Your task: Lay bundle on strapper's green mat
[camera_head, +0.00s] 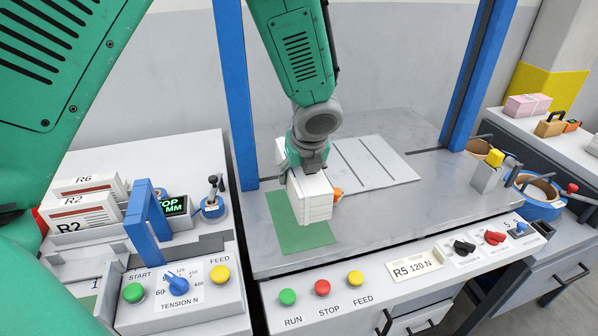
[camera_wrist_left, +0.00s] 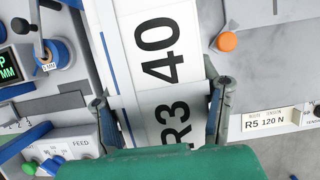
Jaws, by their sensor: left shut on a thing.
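My left gripper (camera_head: 308,160) is shut on a white bundle (camera_head: 312,200), its arm coming down from the top of the head view. The bundle also shows in the left wrist view (camera_wrist_left: 160,50), marked "R3" and "40", between the two fingers (camera_wrist_left: 158,108). The green mat (camera_head: 308,238) lies on the grey strapper table. The bundle is over the mat's far part and hides some of it. I cannot tell whether its underside touches the mat. My right gripper is not in view.
Blue posts (camera_head: 236,95) stand on both sides of the table (camera_head: 400,200). A panel in front has RUN, STOP and FEED buttons (camera_head: 322,287). An orange knob (camera_wrist_left: 228,41) is close beside the bundle. Bundles marked R6 and R2 (camera_head: 85,212) stand on the left bench.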

